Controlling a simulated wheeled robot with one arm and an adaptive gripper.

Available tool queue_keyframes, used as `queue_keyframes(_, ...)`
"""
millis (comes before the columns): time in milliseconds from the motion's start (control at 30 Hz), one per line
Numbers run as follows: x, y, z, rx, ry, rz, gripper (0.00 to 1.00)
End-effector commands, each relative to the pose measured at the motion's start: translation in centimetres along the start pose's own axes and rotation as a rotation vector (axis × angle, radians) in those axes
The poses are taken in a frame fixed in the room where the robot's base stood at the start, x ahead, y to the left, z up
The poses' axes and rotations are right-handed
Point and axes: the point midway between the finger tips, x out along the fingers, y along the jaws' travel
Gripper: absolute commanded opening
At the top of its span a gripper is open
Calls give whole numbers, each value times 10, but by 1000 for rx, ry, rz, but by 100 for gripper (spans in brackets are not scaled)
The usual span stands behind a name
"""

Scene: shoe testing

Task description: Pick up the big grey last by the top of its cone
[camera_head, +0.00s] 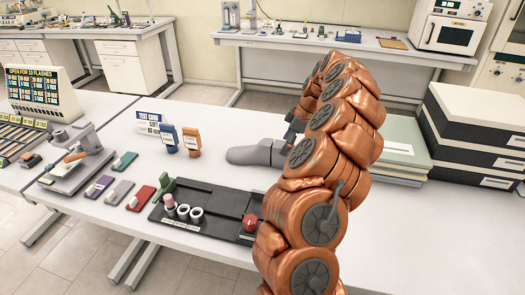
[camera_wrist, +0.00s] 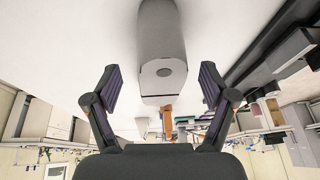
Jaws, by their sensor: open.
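The big grey last (camera_head: 255,154) lies on the white table in the head view, its toe to the left. Its right end is partly hidden by my copper-coloured arm. In the wrist view the last (camera_wrist: 162,45) is at top centre, with the flat end of its cone and a round hole in it facing the camera. My gripper (camera_wrist: 159,82) is open and empty, one finger on each side of the cone's end in the picture. I cannot tell how far apart in depth they are. In the head view the gripper is mostly hidden behind my arm.
A black tray (camera_head: 212,203) with small parts lies in front. Green folders (camera_head: 402,150) and stacked black-and-white boxes (camera_head: 475,130) are at right. Bare table lies between the bottles and the tray.

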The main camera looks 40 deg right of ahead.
Motion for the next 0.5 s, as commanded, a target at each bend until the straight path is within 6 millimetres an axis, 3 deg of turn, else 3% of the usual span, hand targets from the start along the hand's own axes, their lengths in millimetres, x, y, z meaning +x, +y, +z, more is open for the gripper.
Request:
queue_keyframes(133, 13, -1, 0, 1, -1, -5, 83)
queue_keyframes(367, 16, 0, 0, 1, -1, -2, 83)
queue_keyframes(500, 15, 0, 0, 1, -1, -1, 70)
